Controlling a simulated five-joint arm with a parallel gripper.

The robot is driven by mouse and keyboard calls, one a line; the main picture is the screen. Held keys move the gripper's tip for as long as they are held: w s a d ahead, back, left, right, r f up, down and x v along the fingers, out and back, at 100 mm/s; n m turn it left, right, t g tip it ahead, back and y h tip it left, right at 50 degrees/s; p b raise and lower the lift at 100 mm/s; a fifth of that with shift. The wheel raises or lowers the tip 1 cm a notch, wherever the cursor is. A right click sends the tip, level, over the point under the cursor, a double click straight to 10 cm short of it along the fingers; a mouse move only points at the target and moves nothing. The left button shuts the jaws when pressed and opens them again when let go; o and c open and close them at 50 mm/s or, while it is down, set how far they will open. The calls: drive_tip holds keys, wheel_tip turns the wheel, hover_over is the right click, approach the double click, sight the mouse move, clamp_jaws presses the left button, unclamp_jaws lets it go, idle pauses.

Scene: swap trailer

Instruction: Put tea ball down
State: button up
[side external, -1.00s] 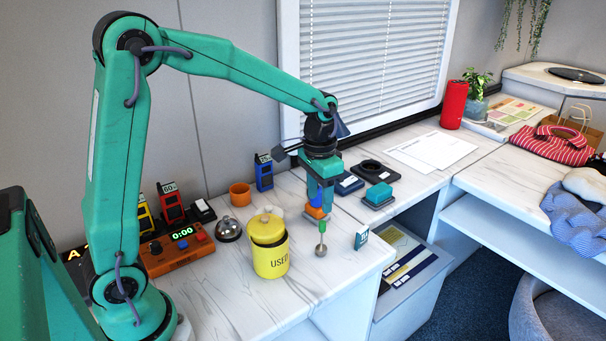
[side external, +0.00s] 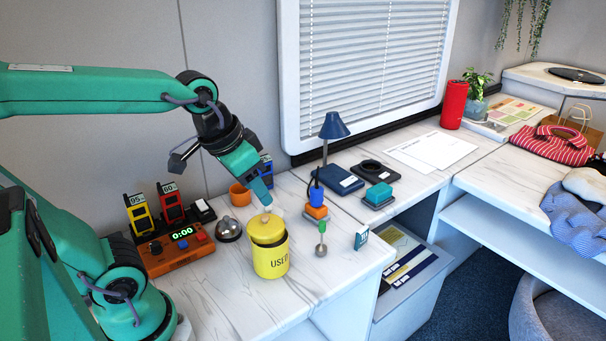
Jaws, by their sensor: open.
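The tea ball (side external: 321,249), a small metal ball with a green handle, rests on the white marbled counter, right of the yellow pot marked USED (side external: 271,262). It stands just in front of an orange block (side external: 316,211) with a small blue piece on it. My gripper (side external: 265,202) is tilted downward above and behind the yellow pot, well clear of the tea ball. It is open and holds nothing that I can see. The gap between its fingers is hard to make out.
A blue lamp (side external: 334,126), a dark blue box (side external: 340,179) and a teal block (side external: 379,192) stand behind. An orange cup (side external: 240,194), a bell (side external: 229,230) and an orange timer box (side external: 177,250) are left. The counter's front is clear.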

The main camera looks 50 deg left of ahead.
drive_tip(key=shift+s+f+t, duration=0.2)
drive_tip(key=shift+s+t, duration=0.3)
drive_tip(key=shift+s, duration=1.25)
